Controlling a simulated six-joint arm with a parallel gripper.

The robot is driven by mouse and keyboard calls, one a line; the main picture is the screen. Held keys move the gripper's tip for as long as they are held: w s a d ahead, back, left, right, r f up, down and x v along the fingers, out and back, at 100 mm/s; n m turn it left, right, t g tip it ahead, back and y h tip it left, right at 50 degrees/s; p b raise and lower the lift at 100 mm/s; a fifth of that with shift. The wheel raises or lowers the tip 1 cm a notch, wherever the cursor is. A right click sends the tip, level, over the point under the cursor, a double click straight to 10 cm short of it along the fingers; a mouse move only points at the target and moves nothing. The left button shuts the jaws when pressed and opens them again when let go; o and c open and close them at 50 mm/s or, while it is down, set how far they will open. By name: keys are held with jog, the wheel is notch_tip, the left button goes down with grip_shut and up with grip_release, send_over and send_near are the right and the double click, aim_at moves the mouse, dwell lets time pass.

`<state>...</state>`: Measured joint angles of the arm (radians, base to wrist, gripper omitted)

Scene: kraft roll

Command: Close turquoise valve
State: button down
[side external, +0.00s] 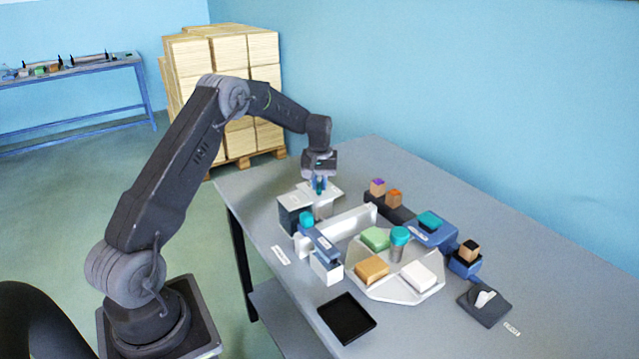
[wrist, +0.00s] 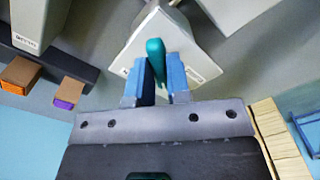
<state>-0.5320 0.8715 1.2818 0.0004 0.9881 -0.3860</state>
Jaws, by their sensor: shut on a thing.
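The turquoise valve handle (wrist: 155,55) is a slim upright lever on a white angular housing (wrist: 190,40) in the wrist view. My gripper (wrist: 157,75) has its two blue fingers on either side of the handle, shut on it. In the side view my gripper (side external: 319,184) points down at the far left part of the table, over the white housing (side external: 328,191). Only a little turquoise of the handle shows there between the fingers. The exact turn angle of the handle is hard to tell from these views.
A grey and white box (side external: 294,205) stands close beside my gripper. Blocks stand on a dark rack (side external: 402,213) behind. A black tray (side external: 346,318) lies in front.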

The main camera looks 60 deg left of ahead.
aim_at(319, 185)
jog(key=n, duration=0.3)
jog(key=shift+n, duration=2.1)
jog(key=c, duration=1.1)
grip_release()
notch_tip(319, 185, up, 14)
jog(key=shift+f, duration=0.1)
